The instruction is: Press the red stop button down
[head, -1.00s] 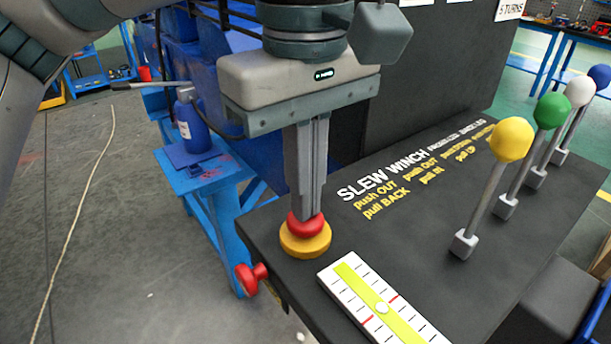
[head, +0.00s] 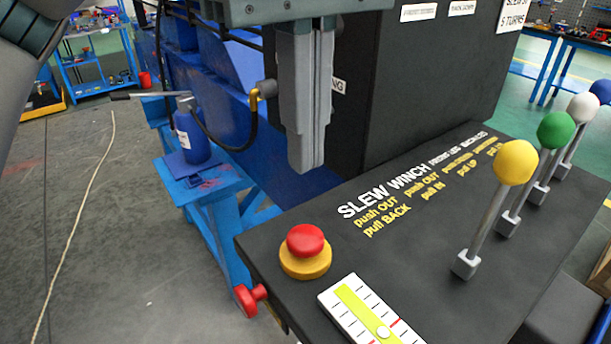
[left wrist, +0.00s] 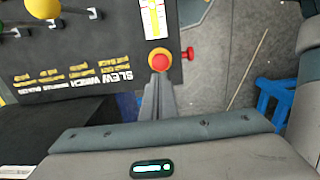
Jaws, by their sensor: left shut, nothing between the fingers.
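The red stop button (head: 306,241) sits on a round yellow base (head: 305,264) at the near left corner of the black control panel (head: 400,250). My left gripper (head: 306,168) is shut and empty. Its fingertips are above the button and apart from it, with a clear gap in the head view. In the left wrist view the red button (left wrist: 159,59) shows just beyond the fingertips (left wrist: 158,76), with the yellow base around it. My right gripper is in neither view.
Levers with yellow (head: 515,162), green (head: 556,130), white and blue knobs stand on the panel's right side. A white gauge with a yellow-green strip (head: 368,310) lies beside the button. A red knob (head: 250,299) sticks out of the panel's left side.

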